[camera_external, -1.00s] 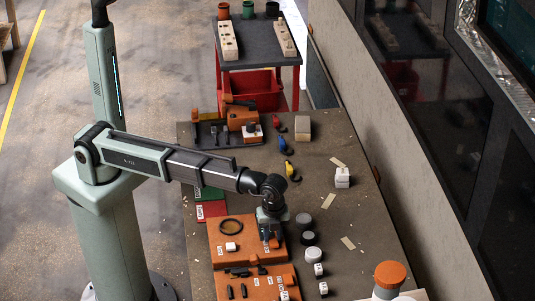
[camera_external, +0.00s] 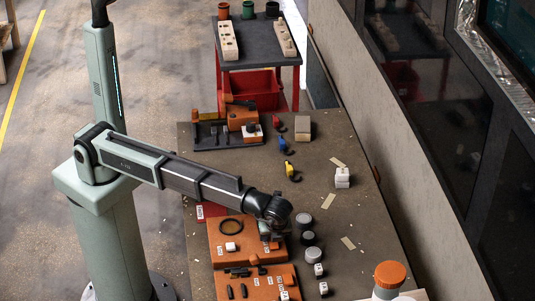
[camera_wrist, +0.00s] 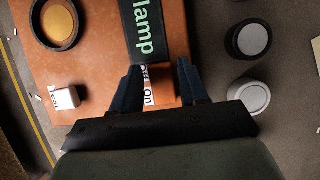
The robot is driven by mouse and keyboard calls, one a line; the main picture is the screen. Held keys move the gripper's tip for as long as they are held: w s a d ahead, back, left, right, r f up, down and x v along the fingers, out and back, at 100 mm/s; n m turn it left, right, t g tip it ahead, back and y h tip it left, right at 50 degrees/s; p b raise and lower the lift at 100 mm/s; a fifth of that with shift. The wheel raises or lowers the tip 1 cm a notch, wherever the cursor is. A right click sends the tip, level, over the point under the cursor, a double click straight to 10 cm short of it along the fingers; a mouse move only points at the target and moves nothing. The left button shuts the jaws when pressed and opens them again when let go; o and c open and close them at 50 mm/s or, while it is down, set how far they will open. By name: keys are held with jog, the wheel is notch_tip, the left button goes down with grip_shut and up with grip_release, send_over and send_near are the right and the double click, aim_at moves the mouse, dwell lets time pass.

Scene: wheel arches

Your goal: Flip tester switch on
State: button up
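The tester is an orange panel (camera_external: 218,258) on the table; its orange surface also shows in the wrist view (camera_wrist: 95,80). A dark display (camera_wrist: 157,32) on it reads "lamp" in green letters. A white label (camera_wrist: 149,92) marked "Off" and "On" sits below the display. A small orange part beside the label may be the switch; its exact position cannot be told. My gripper (camera_wrist: 159,82) points down over this spot with its two dark fingers apart, one each side of the label. In the external view my gripper (camera_external: 271,238) is over the panel's right side, partly hidden by my wrist.
A round dark ring (camera_external: 231,227) and a white block (camera_external: 231,246) are on the panel. Several round knobs (camera_external: 304,221) stand to its right. A second orange panel (camera_external: 257,284) lies nearer the camera.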

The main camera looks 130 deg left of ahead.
jog(key=shift+o, duration=0.9)
jog(key=shift+w+d+r, duration=0.15)
jog(key=shift+w+r, duration=0.05)
jog(key=shift+r, duration=0.25)
jog(key=shift+v, duration=1.25)
jog(key=w+d, duration=0.7)
jog(key=shift+w+d+f, duration=0.15)
jog(key=shift+w+f, duration=0.05)
jog(key=shift+w, duration=0.05)
jog(key=shift+w+d, duration=0.35)
jog(key=shift+d, duration=0.15)
